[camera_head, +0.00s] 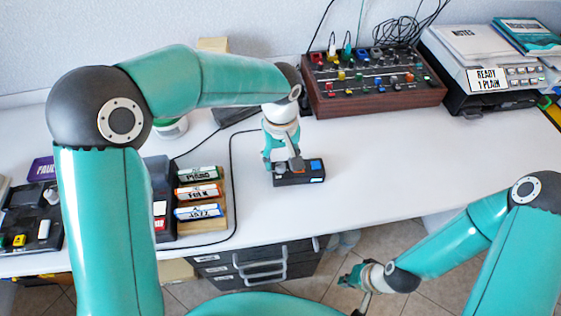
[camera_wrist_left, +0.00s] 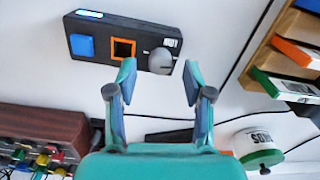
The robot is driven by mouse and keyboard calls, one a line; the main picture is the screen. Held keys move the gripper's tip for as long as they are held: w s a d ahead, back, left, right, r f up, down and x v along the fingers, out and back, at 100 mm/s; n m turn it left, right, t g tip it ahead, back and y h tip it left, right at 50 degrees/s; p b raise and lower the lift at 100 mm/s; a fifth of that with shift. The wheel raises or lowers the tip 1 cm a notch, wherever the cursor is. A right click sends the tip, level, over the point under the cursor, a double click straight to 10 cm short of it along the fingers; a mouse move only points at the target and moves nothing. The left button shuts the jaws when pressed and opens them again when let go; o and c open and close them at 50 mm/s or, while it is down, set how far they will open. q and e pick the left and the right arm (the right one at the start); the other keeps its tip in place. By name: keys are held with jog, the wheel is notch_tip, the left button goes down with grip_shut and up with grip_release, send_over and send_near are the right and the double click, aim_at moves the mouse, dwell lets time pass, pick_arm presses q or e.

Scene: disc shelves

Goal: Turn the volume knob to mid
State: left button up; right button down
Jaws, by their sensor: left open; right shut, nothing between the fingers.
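A small black control box (camera_head: 312,177) lies on the white table; it also shows in the left wrist view (camera_wrist_left: 90,47). On it are a blue button (camera_wrist_left: 82,46), an orange-framed square opening (camera_wrist_left: 123,48) and a round grey knob (camera_wrist_left: 161,61) with a small white label beside it. My left gripper (camera_wrist_left: 160,80) is open, with its fingertips on either side of the knob's near edge; I cannot tell whether they touch it. In the head view the left gripper (camera_head: 283,163) hides the knob. My right gripper (camera_head: 357,288) is shut and empty, low beyond the table's front edge.
A wooden rack (camera_head: 217,214) of labelled cartridges stands left of the box. A mixer (camera_head: 375,92) with coloured knobs and a printer (camera_head: 485,80) stand at the back right. A white pot (camera_wrist_left: 258,148) shows in the left wrist view. The table right of the box is clear.

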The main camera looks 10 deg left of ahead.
pick_arm(q)
jog(key=shift+f, duration=0.85)
grip_shut()
jog(key=shift+m, duration=1.7)
grip_release()
jog(key=shift+r, duration=0.15)
